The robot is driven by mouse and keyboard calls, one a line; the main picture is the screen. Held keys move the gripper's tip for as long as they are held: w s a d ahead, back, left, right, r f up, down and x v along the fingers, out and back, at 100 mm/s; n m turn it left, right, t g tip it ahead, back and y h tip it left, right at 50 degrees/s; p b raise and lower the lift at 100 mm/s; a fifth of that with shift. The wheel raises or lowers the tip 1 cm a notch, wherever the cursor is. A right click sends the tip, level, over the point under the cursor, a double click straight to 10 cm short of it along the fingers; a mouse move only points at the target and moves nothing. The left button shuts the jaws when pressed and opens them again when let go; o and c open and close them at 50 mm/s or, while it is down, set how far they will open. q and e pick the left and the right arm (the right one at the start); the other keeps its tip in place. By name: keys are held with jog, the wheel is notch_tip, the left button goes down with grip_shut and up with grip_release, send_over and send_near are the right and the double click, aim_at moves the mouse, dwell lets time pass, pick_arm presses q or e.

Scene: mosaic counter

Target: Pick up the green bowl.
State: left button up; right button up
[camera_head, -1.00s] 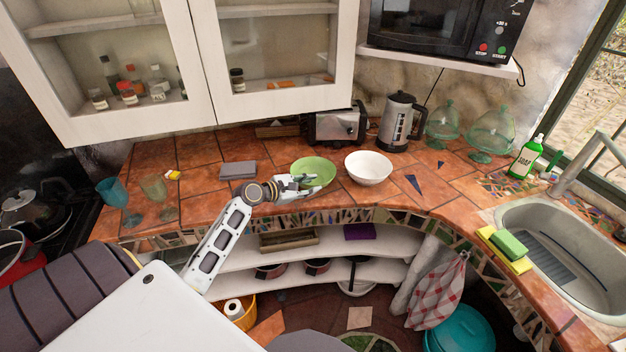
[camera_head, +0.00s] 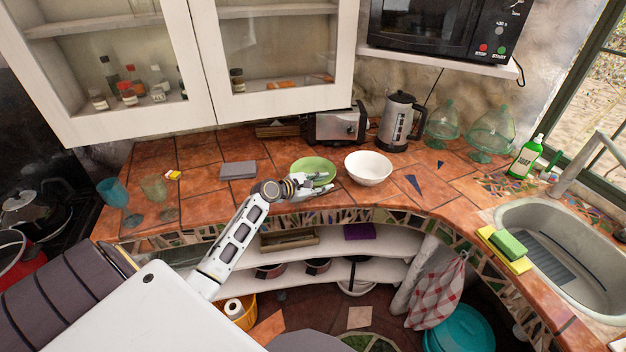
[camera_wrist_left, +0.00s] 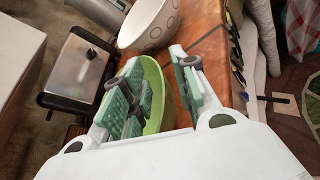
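The green bowl (camera_head: 309,164) stands upright on the tiled counter, left of the white bowl (camera_head: 368,168). My left gripper (camera_head: 325,184) is at the bowl's front side and hides part of its near rim. In the left wrist view the gripper (camera_wrist_left: 158,92) has its two green-padded fingers spread apart. The green bowl (camera_wrist_left: 154,88) shows between and behind them, partly covered by one finger. I cannot tell whether a finger touches it. My right gripper is not in view.
The white bowl also shows in the left wrist view (camera_wrist_left: 150,22), close beyond the fingers. A toaster (camera_head: 336,124) and a kettle (camera_head: 399,122) stand behind the bowls. A grey block (camera_head: 238,170) and two glasses (camera_head: 155,189) are to the left. Open shelves (camera_head: 390,243) lie below the counter edge.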

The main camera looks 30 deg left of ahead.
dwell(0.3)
pick_arm(q)
grip_shut()
jog(key=shift+r, duration=0.1)
notch_tip(320, 180, up, 10)
dwell(0.9)
dwell(0.4)
